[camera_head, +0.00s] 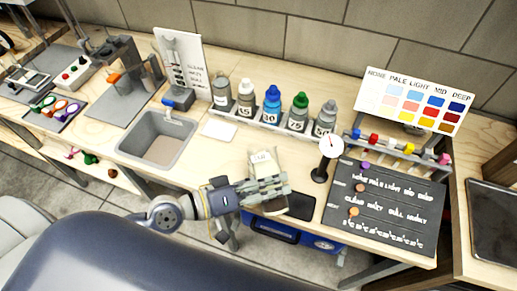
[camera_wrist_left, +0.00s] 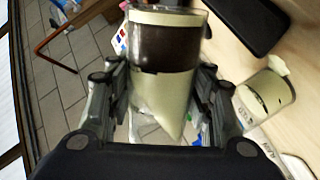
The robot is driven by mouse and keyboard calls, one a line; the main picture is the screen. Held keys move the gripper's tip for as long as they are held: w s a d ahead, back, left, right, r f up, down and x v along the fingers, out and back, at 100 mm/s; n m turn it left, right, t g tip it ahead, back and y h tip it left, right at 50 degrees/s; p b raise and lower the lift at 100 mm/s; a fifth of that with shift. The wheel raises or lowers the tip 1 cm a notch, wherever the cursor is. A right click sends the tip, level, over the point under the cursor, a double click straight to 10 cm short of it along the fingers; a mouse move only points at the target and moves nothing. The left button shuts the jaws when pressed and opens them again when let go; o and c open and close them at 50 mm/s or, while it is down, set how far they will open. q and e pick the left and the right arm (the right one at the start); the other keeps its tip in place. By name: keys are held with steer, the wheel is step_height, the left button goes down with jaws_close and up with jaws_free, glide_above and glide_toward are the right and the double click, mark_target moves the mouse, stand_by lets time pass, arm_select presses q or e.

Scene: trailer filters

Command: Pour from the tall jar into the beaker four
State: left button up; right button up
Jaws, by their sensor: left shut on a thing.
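My left gripper (camera_head: 266,191) is shut around a clear jar, near the front edge of the bench. In the left wrist view the jar (camera_wrist_left: 165,48) shows dark contents and a pale band, between both fingers. Its exact tilt is hard to tell. A small pale container with a printed label (camera_wrist_left: 265,95), likely the beaker, stands on the bench beside the jar, apart from it in that view. In the head view a pale labelled container (camera_head: 263,160) shows just beyond the fingers, but which of the two it is cannot be told. My right gripper is out of view.
A black pad (camera_head: 299,206) lies right of the gripper. Several bottles stand in a rack (camera_head: 262,127) behind. A round dial on a stand (camera_head: 328,150) and a dark marked board (camera_head: 385,205) are to the right. A sink (camera_head: 160,138) is left.

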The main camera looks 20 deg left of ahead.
arm_select(q)
steer(key=shift+r+n+p, duration=0.5)
steer(key=shift+r+p, duration=0.05)
steer(key=shift+p, duration=0.3)
stand_by(0.9)
